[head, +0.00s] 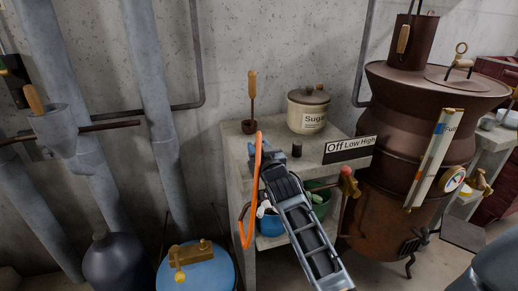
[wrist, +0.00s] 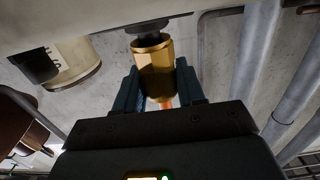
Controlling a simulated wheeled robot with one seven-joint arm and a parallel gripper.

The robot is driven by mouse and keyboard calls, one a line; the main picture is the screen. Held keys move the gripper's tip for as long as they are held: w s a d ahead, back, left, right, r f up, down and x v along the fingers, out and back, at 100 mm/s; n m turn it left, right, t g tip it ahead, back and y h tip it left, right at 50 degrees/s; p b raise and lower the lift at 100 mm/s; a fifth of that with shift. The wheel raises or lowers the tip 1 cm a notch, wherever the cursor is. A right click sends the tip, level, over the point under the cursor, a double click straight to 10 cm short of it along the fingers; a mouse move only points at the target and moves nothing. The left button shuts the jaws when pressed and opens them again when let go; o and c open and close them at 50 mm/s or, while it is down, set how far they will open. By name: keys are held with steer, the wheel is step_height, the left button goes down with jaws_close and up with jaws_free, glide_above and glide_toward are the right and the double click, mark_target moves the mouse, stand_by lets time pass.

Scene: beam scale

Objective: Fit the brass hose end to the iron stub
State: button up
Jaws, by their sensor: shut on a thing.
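The brass hose end (wrist: 153,66) is a gold cylinder held between the fingers of my gripper (wrist: 158,88) in the wrist view. A dark stub (wrist: 146,27), which looks like the iron stub, lies just beyond its far end, close to it and in line or nearly so. I cannot tell whether they touch. In the head view my gripper (head: 270,158) is at the front left of the concrete counter, and the orange hose (head: 245,229) loops down beside it. The brass end and the stub are not clearly visible there.
The counter (head: 236,155) carries a sugar jar (head: 309,111), a wooden-handled tool (head: 251,96) and a small dark cylinder (head: 297,150). An Off Low High sign (head: 349,149) is at its right, beside a large copper still (head: 398,120). Grey pipes (head: 158,100) stand at left.

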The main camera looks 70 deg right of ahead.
steer(key=shift+f+b, duration=0.35)
steer(key=shift+f, duration=0.15)
steer(key=o, duration=1.2)
steer(key=shift+c, duration=0.2)
steer(key=v, duration=0.7)
steer(key=shift+s+a+b, duration=0.25)
steer(key=shift+b, duration=0.1)
